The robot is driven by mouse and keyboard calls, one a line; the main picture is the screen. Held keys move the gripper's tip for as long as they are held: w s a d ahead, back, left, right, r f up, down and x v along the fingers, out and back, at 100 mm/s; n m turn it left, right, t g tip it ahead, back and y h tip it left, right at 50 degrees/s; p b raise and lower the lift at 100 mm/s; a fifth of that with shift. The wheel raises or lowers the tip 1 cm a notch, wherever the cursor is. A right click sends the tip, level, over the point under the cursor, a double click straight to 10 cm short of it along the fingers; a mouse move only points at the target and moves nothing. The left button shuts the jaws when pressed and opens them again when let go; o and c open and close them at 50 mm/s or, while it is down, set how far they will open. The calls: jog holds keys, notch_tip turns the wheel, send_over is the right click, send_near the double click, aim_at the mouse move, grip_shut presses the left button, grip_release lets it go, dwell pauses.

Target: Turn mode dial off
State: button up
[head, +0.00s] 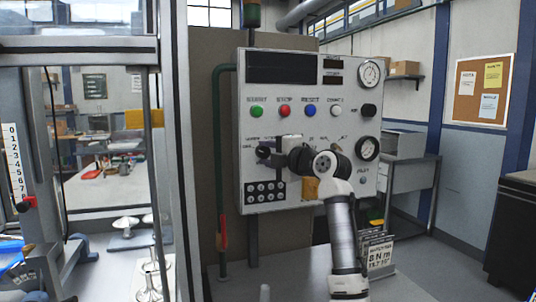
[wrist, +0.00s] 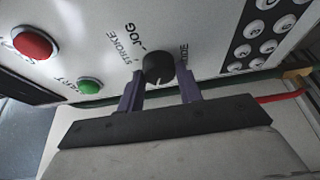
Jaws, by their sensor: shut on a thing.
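The mode dial (wrist: 158,66) is a round black knob on the grey control panel (head: 300,75). In the wrist view its white mark points down towards my gripper. Labels reading STROKE and JOG show beside it; another label is partly covered by a finger. My gripper (wrist: 161,76) has its two purple fingers on either side of the knob and is shut on it. In the head view the dial (head: 262,152) shows at the panel's lower left, with my gripper (head: 271,156) against it and partly hiding the labels there.
The green start button (head: 257,111), red stop button (head: 284,111) and blue reset button (head: 309,110) sit above the dial. A black keypad (head: 265,192) lies just below it. A green and red pipe (head: 222,180) runs along the panel's left side. Gauges (head: 371,73) are at right.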

jog(key=o, duration=1)
jog(key=b+v, duration=0.4)
jog(key=v, duration=0.9)
jog(key=shift+s+d, duration=0.2)
jog(key=shift+s, duration=0.2)
